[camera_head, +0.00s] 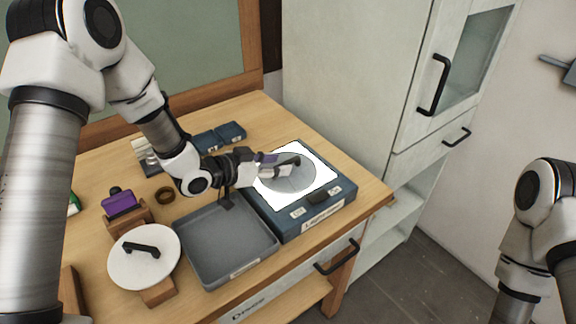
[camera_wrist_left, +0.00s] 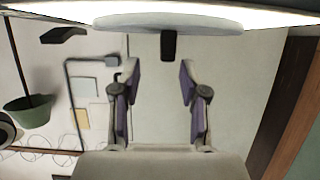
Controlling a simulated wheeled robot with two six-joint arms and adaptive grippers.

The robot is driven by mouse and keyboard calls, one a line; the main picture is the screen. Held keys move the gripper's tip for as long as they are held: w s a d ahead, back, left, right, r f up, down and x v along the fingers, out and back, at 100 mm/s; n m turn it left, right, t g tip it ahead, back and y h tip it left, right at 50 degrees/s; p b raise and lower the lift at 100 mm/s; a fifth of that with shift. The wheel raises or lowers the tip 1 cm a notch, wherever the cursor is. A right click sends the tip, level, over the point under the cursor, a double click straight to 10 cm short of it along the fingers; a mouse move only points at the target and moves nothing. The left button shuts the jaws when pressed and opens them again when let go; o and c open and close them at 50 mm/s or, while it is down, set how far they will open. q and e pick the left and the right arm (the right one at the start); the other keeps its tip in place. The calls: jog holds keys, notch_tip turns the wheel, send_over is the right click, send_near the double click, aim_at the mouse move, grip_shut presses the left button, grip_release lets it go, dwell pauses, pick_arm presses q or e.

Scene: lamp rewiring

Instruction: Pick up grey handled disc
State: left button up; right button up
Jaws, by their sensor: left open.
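The grey handled disc (camera_head: 290,182) lies flat on the bright white panel of a blue box, with a dark bar handle (camera_head: 288,161) on top. My left gripper (camera_head: 276,165) is at the handle, its fingers overlapping the disc's left part in the head view. In the left wrist view the disc (camera_wrist_left: 125,22) spans the top edge and its dark handle (camera_wrist_left: 168,46) stands ahead of and between the open, purple-padded fingers (camera_wrist_left: 160,75). The fingers are apart and hold nothing. My right arm shows at the right edge; its gripper is out of view.
A white disc with a black handle (camera_head: 125,268) rests on a wooden stand. An empty grey tray (camera_head: 220,245) lies beside the blue lit box (camera_head: 305,220). A purple object (camera_head: 120,203), a dark ring (camera_head: 165,195) and small blue boxes (camera_head: 230,132) stand nearby. A pale cabinet (camera_head: 345,75) stands behind.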

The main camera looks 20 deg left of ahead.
aim_at(286, 162)
pick_arm(q)
jog(key=w+f, duration=0.1)
jog(key=w+d, duration=0.1)
jog(key=w, duration=0.1)
jog(key=shift+w+d+f, duration=0.1)
jog(key=shift+d+f, duration=0.05)
jog(key=shift+f, duration=0.25)
jog(key=shift+r, duration=0.1)
jog(key=shift+s+r, duration=0.15)
jog(key=shift+s, duration=0.2)
jog(key=c, duration=0.3)
grip_shut()
